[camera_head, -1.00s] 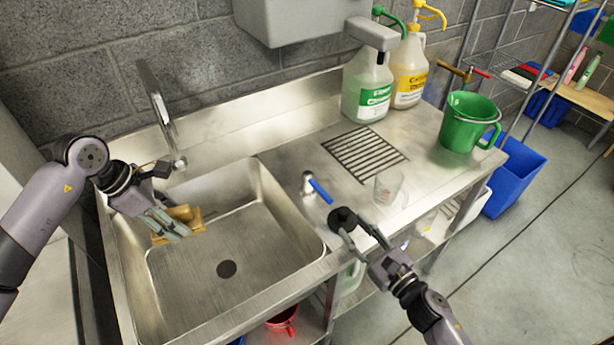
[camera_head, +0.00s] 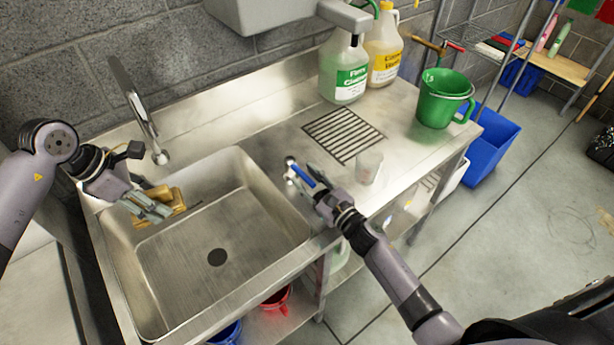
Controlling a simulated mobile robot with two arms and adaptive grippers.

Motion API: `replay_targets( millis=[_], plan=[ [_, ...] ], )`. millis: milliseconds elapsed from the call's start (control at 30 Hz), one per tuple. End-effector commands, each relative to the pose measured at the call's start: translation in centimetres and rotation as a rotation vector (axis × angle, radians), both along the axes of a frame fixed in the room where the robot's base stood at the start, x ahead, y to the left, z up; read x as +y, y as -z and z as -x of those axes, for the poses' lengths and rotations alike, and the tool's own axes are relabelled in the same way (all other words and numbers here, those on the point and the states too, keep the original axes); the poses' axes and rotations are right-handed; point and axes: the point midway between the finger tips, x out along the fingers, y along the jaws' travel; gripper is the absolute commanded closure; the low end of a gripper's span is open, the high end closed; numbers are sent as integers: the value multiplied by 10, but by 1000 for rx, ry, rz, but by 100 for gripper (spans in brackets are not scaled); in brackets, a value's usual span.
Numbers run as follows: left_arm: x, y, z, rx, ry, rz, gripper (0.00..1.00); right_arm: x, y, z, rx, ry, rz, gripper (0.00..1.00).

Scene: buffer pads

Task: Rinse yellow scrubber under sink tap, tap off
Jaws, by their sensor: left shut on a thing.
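The yellow scrubber (camera_head: 172,204) is in the left part of the steel sink basin (camera_head: 180,275). My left gripper (camera_head: 155,208) is shut on it, and its fingers hide part of it. The tap spout (camera_head: 140,112) rises behind the basin, with its outlet above and a little right of the scrubber. No water stream is visible. The tap's blue lever (camera_head: 304,173) stands on the counter right of the basin. My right gripper (camera_head: 308,182) is at the lever, with its fingers close around it; whether they grip it is unclear.
A clear cup (camera_head: 369,166) stands just right of my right gripper, near the drain grate (camera_head: 344,134). Soap jugs (camera_head: 343,72) and a green bucket (camera_head: 443,97) are farther back. A blue bin (camera_head: 492,150) stands beyond the counter's right end.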

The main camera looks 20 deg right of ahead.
Motion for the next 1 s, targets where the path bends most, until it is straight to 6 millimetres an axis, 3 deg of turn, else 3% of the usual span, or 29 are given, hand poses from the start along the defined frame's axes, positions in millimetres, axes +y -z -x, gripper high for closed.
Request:
replay_targets(
  millis=[267, 767, 1000],
  plan=[
    [0, 0, 0, 0, 0, 0, 77, 1, 0, -1, 0, -1, 0, 66],
    [0, 0, 0, -1, 0, 0, 77, 0, 0, -1, 0, 0, 1, 100],
    [0, 0, 0, -1, 0, 0, 77, 0, 0, -1, 0, 0, 1, 100]
  ],
)
